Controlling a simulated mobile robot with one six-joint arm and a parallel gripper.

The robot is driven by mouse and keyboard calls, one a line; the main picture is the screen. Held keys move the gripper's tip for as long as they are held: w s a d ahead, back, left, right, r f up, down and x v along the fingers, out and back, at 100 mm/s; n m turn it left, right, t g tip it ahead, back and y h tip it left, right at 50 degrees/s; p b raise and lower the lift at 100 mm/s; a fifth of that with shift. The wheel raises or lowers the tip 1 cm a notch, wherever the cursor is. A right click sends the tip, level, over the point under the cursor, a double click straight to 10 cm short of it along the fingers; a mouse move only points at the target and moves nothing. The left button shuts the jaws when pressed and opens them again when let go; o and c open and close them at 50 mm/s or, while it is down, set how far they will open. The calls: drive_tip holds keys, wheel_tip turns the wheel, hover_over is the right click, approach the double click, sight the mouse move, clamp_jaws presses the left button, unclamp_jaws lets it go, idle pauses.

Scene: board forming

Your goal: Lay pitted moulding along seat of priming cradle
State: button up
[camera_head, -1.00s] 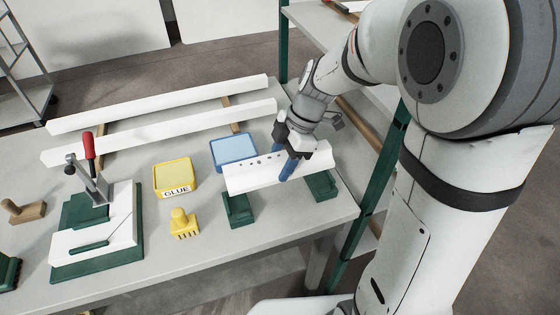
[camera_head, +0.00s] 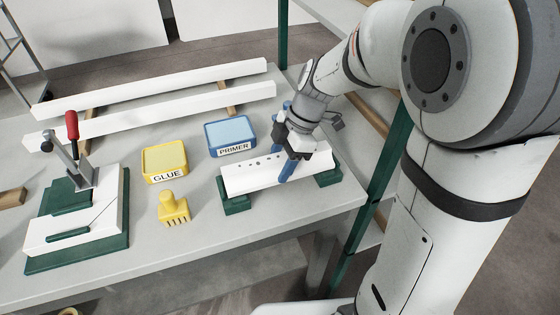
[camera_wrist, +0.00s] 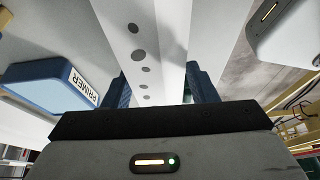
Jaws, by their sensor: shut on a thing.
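The pitted moulding (camera_head: 262,176) is a white strip with a row of dark pits along its face. My gripper (camera_head: 286,166) has blue fingers and is shut on the moulding's middle, one finger on each long side. In the wrist view the pitted moulding (camera_wrist: 138,45) runs away between the blue fingers (camera_wrist: 160,90). The priming cradle shows as two green blocks (camera_head: 235,201), with the second (camera_head: 328,175) at the right. The moulding spans across both blocks, low over them. Whether it touches their seats I cannot tell; it hides most of the seats.
A blue PRIMER tub (camera_head: 231,137) stands just behind the moulding, also in the wrist view (camera_wrist: 55,85). A yellow GLUE tub (camera_head: 165,162), yellow spreader (camera_head: 174,208) and green clamp fixture (camera_head: 77,215) stand left. Two long white mouldings (camera_head: 165,107) lie behind. Green shelf posts (camera_head: 385,170) rise right.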

drive_tip(key=shift+f+b, duration=0.25)
drive_tip(key=shift+b, duration=0.05)
idle(0.4)
drive_tip(key=o, duration=1.7)
drive_tip(key=shift+c, duration=0.2)
drive_tip(key=shift+o, duration=0.3)
drive_tip(key=shift+o, duration=1.2)
drive_tip(key=shift+r, duration=0.1)
drive_tip(key=v, duration=0.7)
drive_tip(key=shift+d+r, duration=0.15)
drive_tip(key=shift+r, duration=0.15)
